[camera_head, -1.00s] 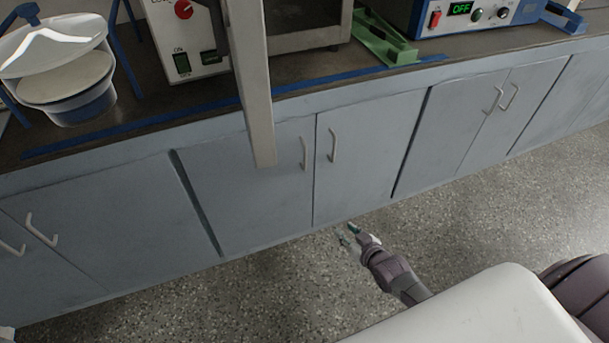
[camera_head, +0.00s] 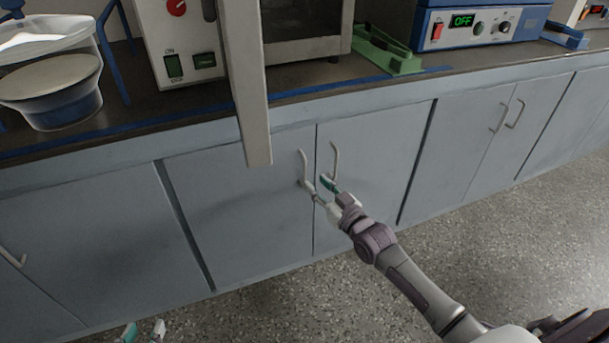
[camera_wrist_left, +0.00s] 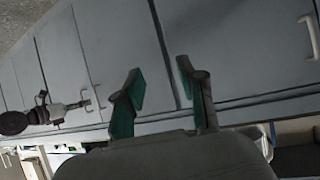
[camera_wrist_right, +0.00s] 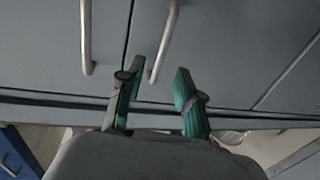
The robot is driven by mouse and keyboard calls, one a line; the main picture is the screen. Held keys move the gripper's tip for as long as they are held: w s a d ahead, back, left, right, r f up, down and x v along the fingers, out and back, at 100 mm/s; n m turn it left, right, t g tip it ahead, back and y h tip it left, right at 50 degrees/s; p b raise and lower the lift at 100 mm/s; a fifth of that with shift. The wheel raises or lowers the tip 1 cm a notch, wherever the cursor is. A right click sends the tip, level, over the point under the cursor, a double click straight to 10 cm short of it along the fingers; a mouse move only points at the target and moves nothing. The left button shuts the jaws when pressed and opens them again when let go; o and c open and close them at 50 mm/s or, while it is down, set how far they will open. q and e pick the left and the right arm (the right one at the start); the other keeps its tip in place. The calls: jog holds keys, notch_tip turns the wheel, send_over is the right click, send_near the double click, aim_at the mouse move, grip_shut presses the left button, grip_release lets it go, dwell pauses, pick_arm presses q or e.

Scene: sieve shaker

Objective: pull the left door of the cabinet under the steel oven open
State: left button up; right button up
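The steel oven (camera_head: 305,52) stands on the counter in the head view. Below it is a grey-blue cabinet with a shut left door (camera_head: 235,210) and a shut right door (camera_head: 365,185). The left door's pale bar handle (camera_head: 303,165) is beside the right door's handle (camera_head: 334,158). My right gripper (camera_head: 318,186) is open at the handles' lower ends. In the right wrist view, the left door's handle (camera_wrist_right: 166,40) ends between its fingertips (camera_wrist_right: 155,78); contact is unclear. My left gripper (camera_head: 143,331) is open and empty, low at the left; it also shows in the left wrist view (camera_wrist_left: 160,82).
A pale upright bar (camera_head: 247,90) hangs in front of the left door's upper part. More shut cabinet doors stand on both sides. A blue device (camera_head: 475,25) and a tub (camera_head: 52,95) are on the counter. The speckled floor (camera_head: 490,220) is clear.

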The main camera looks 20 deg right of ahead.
aim_at(304, 171)
jog(key=w+b, duration=0.1)
jog(key=w, duration=0.2)
jog(key=w+a, duration=0.1)
jog(key=w, duration=0.2)
jog(key=shift+w+a+b, duration=0.15)
jog(key=shift+b, duration=0.2)
pick_arm(q)
jog(key=w+d+r+t+h, duration=0.1)
jog(key=w+d+r+t, duration=0.1)
jog(key=r+t, duration=0.3)
notch_tip(304, 171, up, 3)
jog(key=shift+w+d+r+t+h, duration=0.15)
jog(key=shift+w+t+h, duration=0.25)
jog(key=shift+w, duration=0.4)
pick_arm(e)
jog(key=shift+w, duration=0.2)
jog(key=shift+c, duration=0.4)
grip_shut()
